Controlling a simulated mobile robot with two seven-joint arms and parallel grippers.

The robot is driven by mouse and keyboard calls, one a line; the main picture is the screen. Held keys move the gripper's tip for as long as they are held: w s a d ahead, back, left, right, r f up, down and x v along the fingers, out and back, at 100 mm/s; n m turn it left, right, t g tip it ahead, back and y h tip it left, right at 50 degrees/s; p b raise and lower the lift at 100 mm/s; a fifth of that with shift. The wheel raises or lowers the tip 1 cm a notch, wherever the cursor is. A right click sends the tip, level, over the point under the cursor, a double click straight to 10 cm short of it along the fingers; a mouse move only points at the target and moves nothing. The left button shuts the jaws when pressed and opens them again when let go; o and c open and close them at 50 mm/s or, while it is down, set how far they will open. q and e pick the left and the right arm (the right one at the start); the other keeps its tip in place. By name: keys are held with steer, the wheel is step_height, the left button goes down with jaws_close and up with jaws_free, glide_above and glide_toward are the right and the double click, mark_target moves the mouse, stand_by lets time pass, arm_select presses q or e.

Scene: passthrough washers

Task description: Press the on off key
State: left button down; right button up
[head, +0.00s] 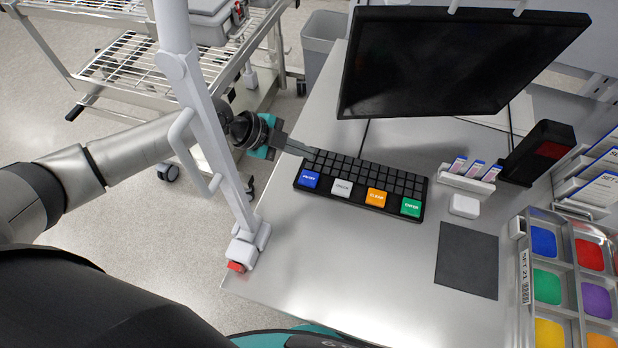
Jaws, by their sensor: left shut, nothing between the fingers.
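A black keypad (345,189) lies on the metal table, with rows of small black keys and a front row of large coloured keys. The blue key (309,179) at its left end carries small white lettering that looks like the on off label. Beside it are a white key (341,188), an orange key (376,197) and a green key (411,207). My left gripper (308,153) is shut and empty. Its tip is at the keypad's back left corner, behind the blue key; I cannot tell whether it touches. My right gripper is not in view.
A black monitor (455,62) overhangs the table behind the keypad. A pale upright post (215,140) stands at the table's left edge, close to my left arm. A dark mat (467,260), a small tube rack (467,180) and coloured bins (545,285) are to the right.

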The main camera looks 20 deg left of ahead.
arm_select(q)
steer(key=b, duration=0.3)
glide_above(303, 178)
step_height(303, 178, down, 5)
steer(key=shift+d+f, duration=0.1)
steer(key=shift+f+b, duration=0.75)
steer(key=shift+b, duration=0.25)
stand_by(1.0)
steer(key=shift+f+b, duration=0.4)
steer(key=shift+b, duration=0.2)
steer(key=shift+f+b, duration=0.45)
steer(key=shift+b, duration=0.15)
stand_by(0.4)
steer(key=shift+r, duration=0.15)
steer(key=shift+r+p, duration=0.55)
steer(key=shift+r, duration=0.2)
